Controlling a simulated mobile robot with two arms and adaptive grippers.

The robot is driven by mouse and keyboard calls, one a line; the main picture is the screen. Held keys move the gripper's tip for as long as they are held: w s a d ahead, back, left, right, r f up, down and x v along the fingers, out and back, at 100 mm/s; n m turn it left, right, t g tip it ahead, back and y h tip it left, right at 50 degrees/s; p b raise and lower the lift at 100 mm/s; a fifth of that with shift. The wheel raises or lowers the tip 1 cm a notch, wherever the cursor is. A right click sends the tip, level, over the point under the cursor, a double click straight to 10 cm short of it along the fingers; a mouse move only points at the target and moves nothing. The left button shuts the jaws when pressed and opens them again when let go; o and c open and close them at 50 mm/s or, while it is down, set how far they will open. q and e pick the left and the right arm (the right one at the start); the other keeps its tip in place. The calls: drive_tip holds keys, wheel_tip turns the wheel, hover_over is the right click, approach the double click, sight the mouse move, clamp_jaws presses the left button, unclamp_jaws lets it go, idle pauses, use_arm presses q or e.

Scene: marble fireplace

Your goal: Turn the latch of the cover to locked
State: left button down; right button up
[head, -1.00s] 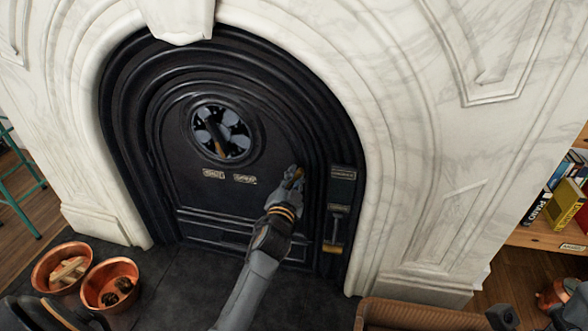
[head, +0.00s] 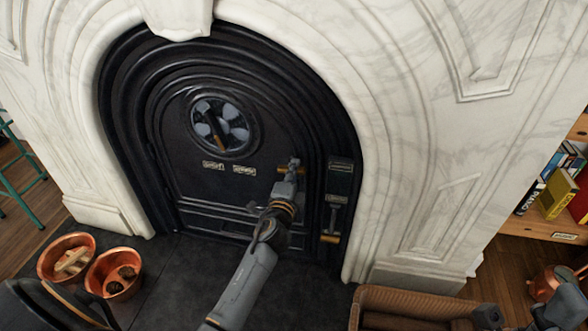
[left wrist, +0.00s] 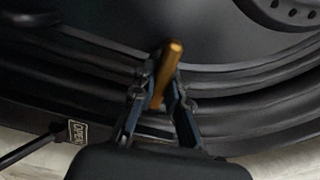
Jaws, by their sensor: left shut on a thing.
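The cover is a black arched door (head: 190,120) in the fireplace opening, and it stands closed. The latch is a brass-coloured handle (head: 308,170) at the door's right edge, lying about level in the head view. My left gripper (head: 294,165) is shut on the latch handle. In the left wrist view the brass handle (left wrist: 172,58) stands out from between the fingertips (left wrist: 161,92). The latch's pivot is hidden by the gripper. Two small label plates (head: 213,165) (head: 244,171) sit on the door. Dark parts at the lower right may be my right arm; its jaws cannot be made out.
A round vent (head: 220,125) is in the door's upper part. Right of the latch are a label plate (head: 340,167) and a lever with a brass grip (head: 330,239). Copper bowls (head: 65,257) (head: 114,273) stand lower left, a brown basket (head: 375,296) lower right. White marble (head: 390,160) surrounds the opening.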

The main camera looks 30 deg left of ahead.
use_arm(q)
drive_tip(key=shift+m, duration=0.6)
drive_tip(key=c, duration=1.3)
unclamp_jaws()
drive_tip(key=v, duration=1.2)
